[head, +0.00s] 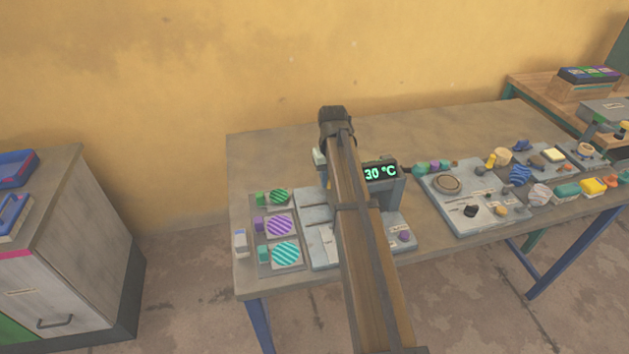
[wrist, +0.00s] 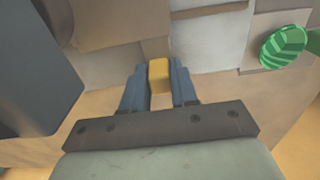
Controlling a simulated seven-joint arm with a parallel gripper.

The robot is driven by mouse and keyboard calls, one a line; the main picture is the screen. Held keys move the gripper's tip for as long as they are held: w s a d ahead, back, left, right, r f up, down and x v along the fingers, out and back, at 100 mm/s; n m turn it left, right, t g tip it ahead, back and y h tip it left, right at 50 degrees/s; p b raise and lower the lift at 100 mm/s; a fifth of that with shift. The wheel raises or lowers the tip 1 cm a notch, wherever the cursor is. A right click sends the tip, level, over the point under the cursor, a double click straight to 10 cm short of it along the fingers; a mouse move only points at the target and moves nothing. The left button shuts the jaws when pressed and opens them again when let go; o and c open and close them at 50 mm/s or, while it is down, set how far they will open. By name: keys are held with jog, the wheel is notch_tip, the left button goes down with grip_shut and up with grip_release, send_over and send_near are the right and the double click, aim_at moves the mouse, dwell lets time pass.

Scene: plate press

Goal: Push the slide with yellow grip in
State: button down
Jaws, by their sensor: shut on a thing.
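The yellow grip (wrist: 159,76) of the slide is between the two blue fingers of my gripper (wrist: 159,84) in the wrist view. The fingers are closed on it from both sides. In the head view my arm reaches over the plate press (head: 318,236) to its far side. How far the slide stands out cannot be told. The press carries a dark display (head: 380,172) reading 30 °C in green.
Left of the press lies a tray (head: 254,238) with striped green, purple and teal discs. A green striped disc (wrist: 284,46) shows at right in the wrist view. A panel (head: 455,220) with knobs and several small objects lies to the right. The table's back strip (head: 275,150) is clear.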

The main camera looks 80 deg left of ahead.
jog(key=shift+w, duration=0.35)
jog(key=c, duration=1)
grip_release()
jog(key=shift+o, duration=0.2)
jog(key=shift+r, duration=0.1)
notch_tip(320, 180, up, 14)
